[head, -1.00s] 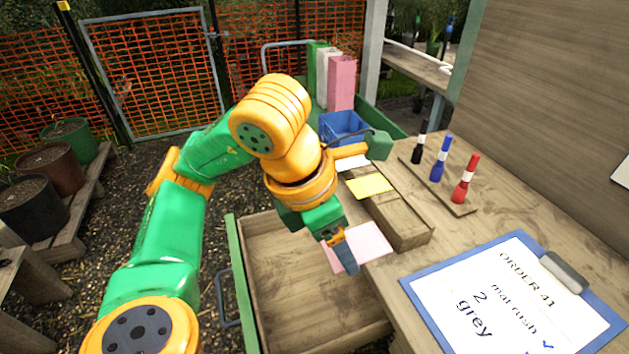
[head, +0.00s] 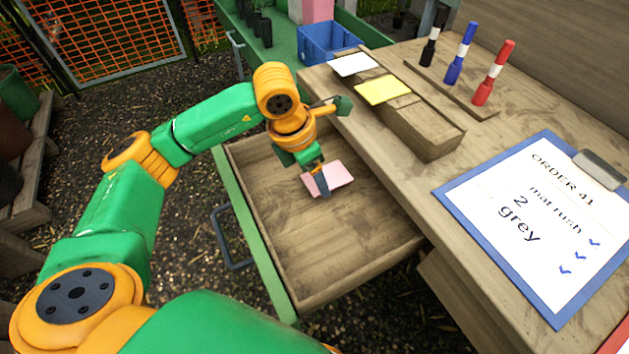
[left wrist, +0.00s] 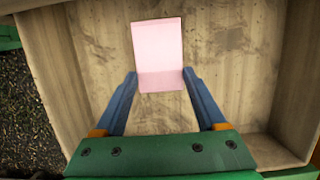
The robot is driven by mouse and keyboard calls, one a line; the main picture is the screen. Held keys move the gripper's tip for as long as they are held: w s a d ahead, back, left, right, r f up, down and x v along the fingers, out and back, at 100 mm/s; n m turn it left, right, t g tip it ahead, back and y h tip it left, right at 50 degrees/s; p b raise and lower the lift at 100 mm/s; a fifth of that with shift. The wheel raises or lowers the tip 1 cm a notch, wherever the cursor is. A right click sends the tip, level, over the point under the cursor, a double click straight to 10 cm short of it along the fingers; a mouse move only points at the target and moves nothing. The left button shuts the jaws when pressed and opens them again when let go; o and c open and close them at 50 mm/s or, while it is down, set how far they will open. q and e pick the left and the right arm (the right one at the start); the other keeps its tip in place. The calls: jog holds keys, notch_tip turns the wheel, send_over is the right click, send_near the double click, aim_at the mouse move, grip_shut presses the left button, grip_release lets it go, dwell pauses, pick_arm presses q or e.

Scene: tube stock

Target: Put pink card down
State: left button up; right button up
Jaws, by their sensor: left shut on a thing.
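The pink card (head: 338,177) is inside the open wooden drawer (head: 330,270), low over its floor near the far end. My left gripper (head: 324,190) points down into the drawer and is shut on the card's near edge. In the left wrist view the pink card (left wrist: 158,45) lies between the two blue fingertips of my left gripper (left wrist: 161,76), with a fold or bend across its near part. I cannot tell whether the card touches the drawer floor. My right gripper is out of view.
A white card (head: 354,65) and a yellow card (head: 384,90) sit on a wooden rack (head: 430,130) on the bench. Black, blue and red markers stand behind it. A clipboard (head: 450,192) lies at the right. A blue crate (head: 312,46) stands beyond the drawer. The drawer's near part is empty.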

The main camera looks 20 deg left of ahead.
aim_at(314, 183)
pick_arm(q)
notch_tip(314, 183, down, 3)
